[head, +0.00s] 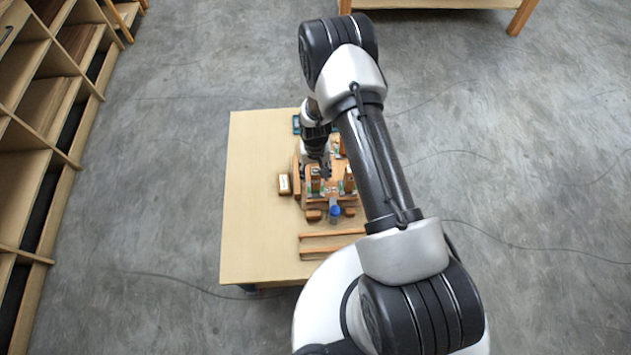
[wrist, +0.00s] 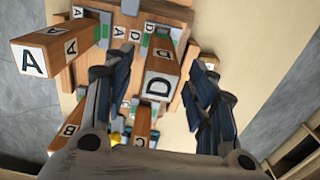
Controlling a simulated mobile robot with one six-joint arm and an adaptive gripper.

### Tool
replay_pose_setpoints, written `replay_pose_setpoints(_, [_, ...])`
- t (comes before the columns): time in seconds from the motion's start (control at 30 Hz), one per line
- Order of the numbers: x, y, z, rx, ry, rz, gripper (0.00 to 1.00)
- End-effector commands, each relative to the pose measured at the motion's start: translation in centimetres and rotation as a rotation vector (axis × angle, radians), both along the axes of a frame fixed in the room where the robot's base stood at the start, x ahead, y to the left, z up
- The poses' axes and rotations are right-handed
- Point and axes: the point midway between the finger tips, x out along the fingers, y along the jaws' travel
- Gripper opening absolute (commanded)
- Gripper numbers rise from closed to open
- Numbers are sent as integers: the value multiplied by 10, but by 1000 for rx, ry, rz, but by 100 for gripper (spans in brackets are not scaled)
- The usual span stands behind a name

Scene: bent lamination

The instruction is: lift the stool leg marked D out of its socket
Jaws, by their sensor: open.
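The stool leg marked D (wrist: 159,78) is a square wooden post with a white end label, standing in its socket in the wrist view. My gripper (wrist: 158,84) is open, with one dark finger on each side of leg D. A gap shows on the right side; whether the left finger touches cannot be told. Leg A (wrist: 62,45) stands to the left, leg B (wrist: 72,129) and leg C (wrist: 142,132) lower down, partly hidden by my gripper. In the head view my gripper (head: 318,168) is over the wooden stool assembly (head: 325,197), where the letters are too small to read.
The assembly sits on a pale wooden table (head: 252,225). A small labelled block (head: 284,184) lies left of it, and loose wooden strips (head: 325,243) lie nearer me. The table's left side is clear. Shelves (head: 45,110) stand at the far left.

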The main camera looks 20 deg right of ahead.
Motion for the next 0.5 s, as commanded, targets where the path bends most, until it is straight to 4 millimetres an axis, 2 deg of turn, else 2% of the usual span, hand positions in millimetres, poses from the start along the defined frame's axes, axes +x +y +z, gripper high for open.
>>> replay_pose_setpoints(0.3, [-4,-1,-44,0,3,0,52])
replay_pose_setpoints(0.4, [-3,-1,-51,0,1,0,52])
replay_pose_setpoints(0.5, [-3,-1,-51,0,0,0,52])
